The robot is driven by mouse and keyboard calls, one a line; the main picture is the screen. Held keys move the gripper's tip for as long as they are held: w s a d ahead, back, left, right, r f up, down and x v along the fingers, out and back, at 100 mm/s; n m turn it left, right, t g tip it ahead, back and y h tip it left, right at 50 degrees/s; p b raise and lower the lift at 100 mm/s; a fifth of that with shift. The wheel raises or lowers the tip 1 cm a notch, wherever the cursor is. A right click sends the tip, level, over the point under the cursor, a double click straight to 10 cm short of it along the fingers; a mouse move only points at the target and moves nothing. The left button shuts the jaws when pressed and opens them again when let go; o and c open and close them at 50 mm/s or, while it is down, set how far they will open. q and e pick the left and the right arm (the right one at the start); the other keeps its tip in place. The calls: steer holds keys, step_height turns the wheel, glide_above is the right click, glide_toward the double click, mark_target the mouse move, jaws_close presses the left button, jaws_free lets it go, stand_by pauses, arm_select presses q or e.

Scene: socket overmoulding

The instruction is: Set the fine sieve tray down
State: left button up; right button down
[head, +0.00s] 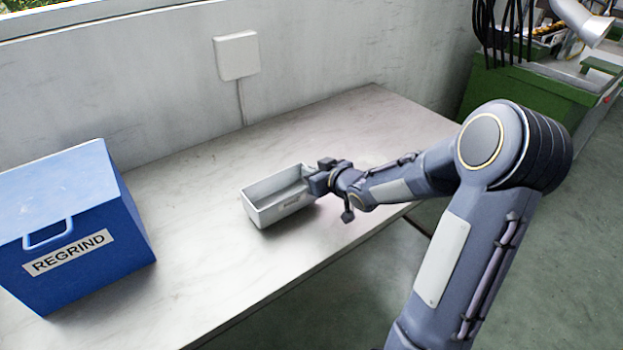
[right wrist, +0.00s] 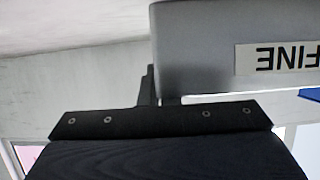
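The fine sieve tray (head: 279,216) is a light grey, open rectangular tray near the middle of the bench. In the right wrist view its grey wall (right wrist: 200,45) shows a white label with FINE upside down. My right gripper (head: 318,181) is at the tray's right end and appears shut on its end wall; the tray hides part of the fingers. The tray looks level, at or just above the bench top; I cannot tell whether it touches. My left gripper is not in view.
The metal bench (head: 190,255) is bare around the tray. A blue REGRIND bin (head: 75,225) with a handle stands at the left. A wall with a white box (head: 236,55) runs behind. A green machine (head: 525,95) stands at the back right.

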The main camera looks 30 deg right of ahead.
step_height(320, 180, down, 2)
steer(key=shift+f, duration=0.1)
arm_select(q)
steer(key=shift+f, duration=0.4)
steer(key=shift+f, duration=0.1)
arm_select(e)
steer(key=c, duration=2.1)
jaws_free()
steer(key=shift+f+b, duration=0.1)
steer(key=shift+b, duration=0.2)
steer(key=o, duration=0.4)
